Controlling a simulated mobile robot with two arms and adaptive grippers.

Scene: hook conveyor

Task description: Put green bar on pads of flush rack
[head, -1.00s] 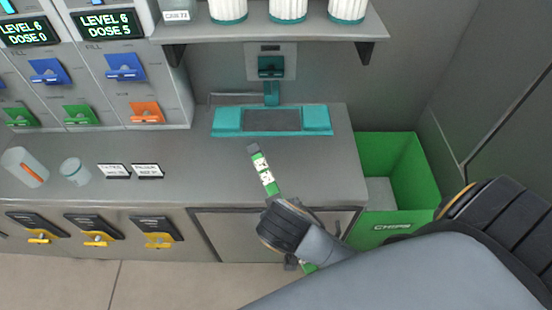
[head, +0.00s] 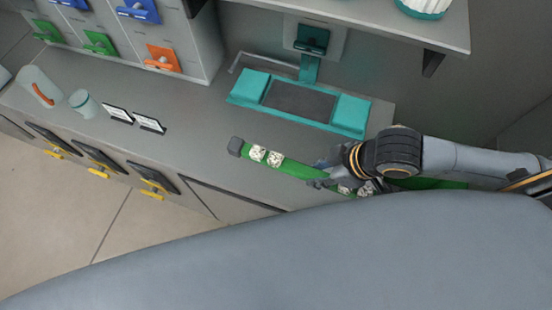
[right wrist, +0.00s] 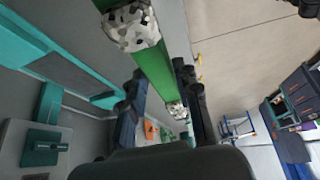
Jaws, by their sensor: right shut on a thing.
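The green bar (head: 294,167) has a grey end cap and speckled white bands. My right gripper (head: 328,174) is shut on it. The bar is held across the picture, its capped end to the left, in front of the flush rack. It also shows in the right wrist view (right wrist: 155,70), running between the fingers of the right gripper (right wrist: 162,95). The flush rack is teal, with a left pad (head: 249,86) and a right pad (head: 350,113) beside a dark middle plate (head: 299,101). Both pads are bare, and the bar appears apart from them. My left gripper is out of view.
A teal lever unit (head: 311,40) stands on the wall behind the rack. A jar (head: 83,103) and label cards (head: 149,123) sit on the counter at left.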

